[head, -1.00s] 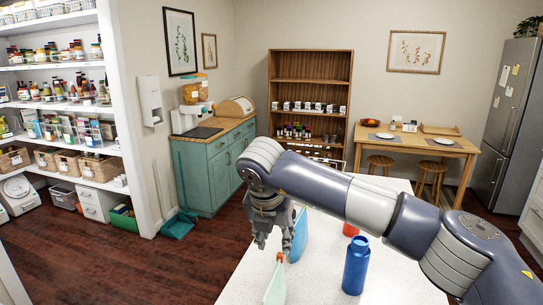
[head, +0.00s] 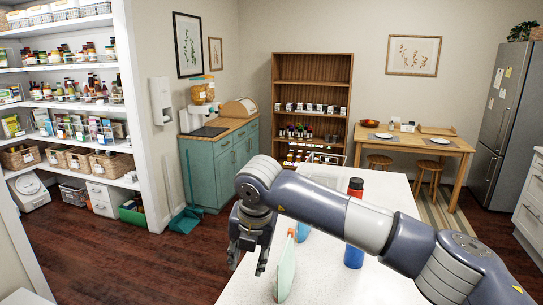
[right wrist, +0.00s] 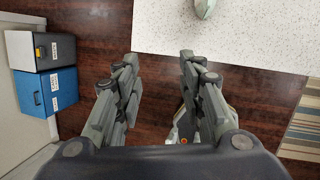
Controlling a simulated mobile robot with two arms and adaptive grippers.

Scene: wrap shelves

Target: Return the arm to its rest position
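My right gripper (head: 248,258) hangs beside the left edge of the white counter (head: 335,288), fingers pointing down. Its fingers stand apart with nothing between them, as the right wrist view (right wrist: 160,88) shows too. A pale green bottle (head: 284,275) with an orange top stands on the counter just right of the gripper, apart from it. My right arm crosses the counter and hides part of its top. My left gripper is in neither view.
A blue bottle (head: 353,254) and a black-and-red bottle top (head: 355,187) show around my arm. A light blue item (head: 303,231) is partly hidden. Blue (right wrist: 47,92) and black (right wrist: 42,50) boxes lie left in the wrist view. Floor (head: 130,255) left of the counter is clear.

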